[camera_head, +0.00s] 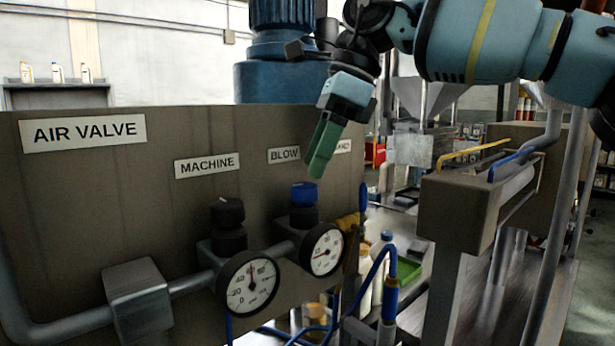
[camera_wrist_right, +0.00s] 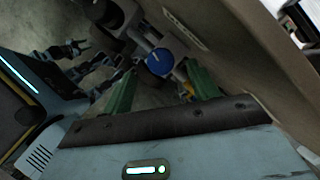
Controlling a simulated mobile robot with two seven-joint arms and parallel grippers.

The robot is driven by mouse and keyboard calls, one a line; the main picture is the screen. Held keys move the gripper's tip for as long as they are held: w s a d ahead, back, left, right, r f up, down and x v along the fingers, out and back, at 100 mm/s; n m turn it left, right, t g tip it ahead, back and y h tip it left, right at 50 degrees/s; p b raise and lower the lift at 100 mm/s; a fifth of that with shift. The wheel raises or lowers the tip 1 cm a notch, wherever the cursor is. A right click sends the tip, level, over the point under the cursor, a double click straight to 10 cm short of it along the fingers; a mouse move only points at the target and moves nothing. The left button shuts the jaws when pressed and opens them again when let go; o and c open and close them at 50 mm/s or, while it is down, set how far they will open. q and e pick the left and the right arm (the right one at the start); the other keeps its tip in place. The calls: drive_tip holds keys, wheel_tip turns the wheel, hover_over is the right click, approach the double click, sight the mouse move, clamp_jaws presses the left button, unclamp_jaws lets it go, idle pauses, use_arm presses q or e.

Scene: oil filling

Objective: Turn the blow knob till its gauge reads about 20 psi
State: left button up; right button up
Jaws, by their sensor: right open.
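The blow knob (camera_head: 304,194) is blue and stands on a dark valve under the BLOW label (camera_head: 284,155). Its round white gauge (camera_head: 322,249) is just below it to the right; the needle points toward the lower left, at the low end, but the exact reading is too small to tell. My right gripper (camera_head: 318,165), with green fingers, is open and empty, pointing down above the knob and slightly to its right, apart from it. In the right wrist view the blue knob (camera_wrist_right: 159,62) shows beyond and between the open fingers (camera_wrist_right: 161,84). My left gripper cannot be made out.
Left of the blow knob are the black machine knob (camera_head: 228,212) and its gauge (camera_head: 248,283). The brown panel (camera_head: 90,200) rises close behind the knobs. A blue hose (camera_head: 378,265) and bottles stand at the right, beside a brown machine block (camera_head: 455,205).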

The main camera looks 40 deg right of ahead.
sight(305, 185)
drive_tip(key=shift+x, duration=1.2)
use_arm(q)
drive_tip(key=shift+w+r, duration=0.1)
drive_tip(key=shift+w, duration=0.5)
use_arm(e)
drive_tip(key=shift+w+a+f, duration=0.2)
drive_tip(key=shift+a+f, duration=0.05)
drive_tip(key=shift+f, duration=0.35)
drive_tip(key=shift+c, duration=0.3)
drive_tip(key=c, duration=0.9)
use_arm(q)
drive_tip(key=shift+s, duration=0.4)
